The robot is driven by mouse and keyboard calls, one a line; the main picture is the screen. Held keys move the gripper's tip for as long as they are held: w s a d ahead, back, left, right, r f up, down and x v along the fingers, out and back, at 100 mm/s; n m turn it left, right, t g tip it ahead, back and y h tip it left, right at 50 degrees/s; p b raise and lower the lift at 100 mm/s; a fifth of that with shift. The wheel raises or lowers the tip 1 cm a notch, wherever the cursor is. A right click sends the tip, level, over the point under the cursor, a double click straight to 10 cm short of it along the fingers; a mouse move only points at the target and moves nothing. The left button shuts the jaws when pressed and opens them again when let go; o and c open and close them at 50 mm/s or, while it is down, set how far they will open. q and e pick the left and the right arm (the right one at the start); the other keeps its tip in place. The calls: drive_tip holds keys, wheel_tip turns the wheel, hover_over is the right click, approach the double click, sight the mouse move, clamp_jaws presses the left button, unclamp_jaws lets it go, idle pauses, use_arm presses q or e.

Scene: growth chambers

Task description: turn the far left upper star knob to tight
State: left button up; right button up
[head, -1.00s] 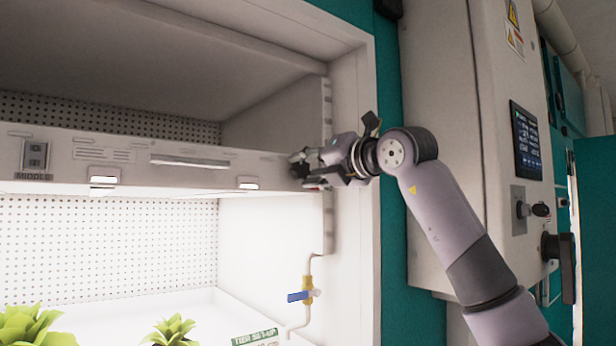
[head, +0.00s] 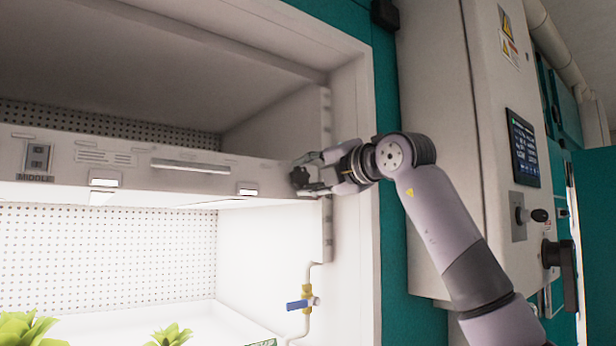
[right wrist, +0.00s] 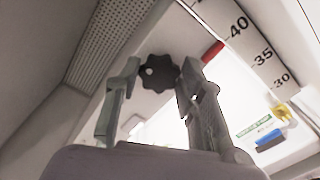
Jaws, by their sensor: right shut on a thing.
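A black star knob (head: 299,177) sits at the right end of the white middle lamp bar (head: 215,181). My right gripper (head: 308,174) reaches it from the right and is shut on it. In the right wrist view the dark lobed knob (right wrist: 158,73), with a small pale dot on its face, sits between the two fingertips (right wrist: 157,78). The fingers hide part of the knob's sides in the head view. My left gripper is not in view.
A white upright with slots (head: 327,215) runs just beside the gripper. Below are a pipe with a blue-handled valve (head: 298,304) and green plants (head: 28,330). A control cabinet (head: 435,130) with a screen (head: 523,148) stands to the right. A height scale (right wrist: 250,45) shows in the wrist view.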

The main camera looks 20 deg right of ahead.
drive_tip(key=o, duration=1.1)
drive_tip(key=shift+o, duration=0.2)
drive_tip(key=v, duration=1.2)
